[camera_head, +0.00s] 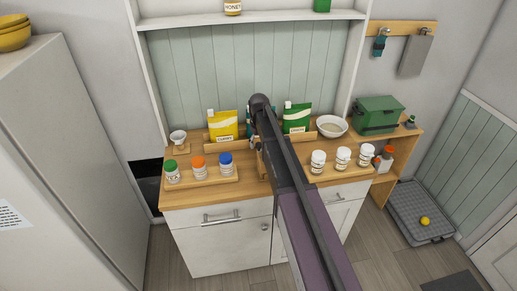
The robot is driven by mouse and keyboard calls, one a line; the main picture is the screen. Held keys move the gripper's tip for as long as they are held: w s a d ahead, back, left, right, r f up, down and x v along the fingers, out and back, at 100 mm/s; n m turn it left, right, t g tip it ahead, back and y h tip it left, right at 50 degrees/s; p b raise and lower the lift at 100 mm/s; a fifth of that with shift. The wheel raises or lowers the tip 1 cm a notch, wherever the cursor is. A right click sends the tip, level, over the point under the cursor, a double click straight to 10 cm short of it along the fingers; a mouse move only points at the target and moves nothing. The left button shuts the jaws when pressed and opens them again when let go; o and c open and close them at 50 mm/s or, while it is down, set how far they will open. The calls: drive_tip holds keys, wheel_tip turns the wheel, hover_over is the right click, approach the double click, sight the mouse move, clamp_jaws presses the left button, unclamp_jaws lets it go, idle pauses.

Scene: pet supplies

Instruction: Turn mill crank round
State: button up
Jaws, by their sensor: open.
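I cannot make out the mill or its crank for certain. Small grey and brown parts (255,143) show at the left edge of my arm, in the middle of the wooden counter (200,190); I cannot tell what they belong to. My arm runs up through the middle of the view and covers the centre of the counter. Its dark rounded joint is above the back of the counter. My gripper is hidden behind the arm, so its place relative to the mill does not show.
A tray (213,185) with three jars stands at front left, a white cup (178,136) behind it. Yellow (223,125) and green (297,117) pouches stand at the back. White-lidded jars (343,157), a pale bowl (331,126) and a green box (377,115) are at right.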

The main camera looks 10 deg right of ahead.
drive_tip(key=shift+f+b, duration=0.3)
drive_tip(key=shift+f, duration=0.2)
clamp_jaws()
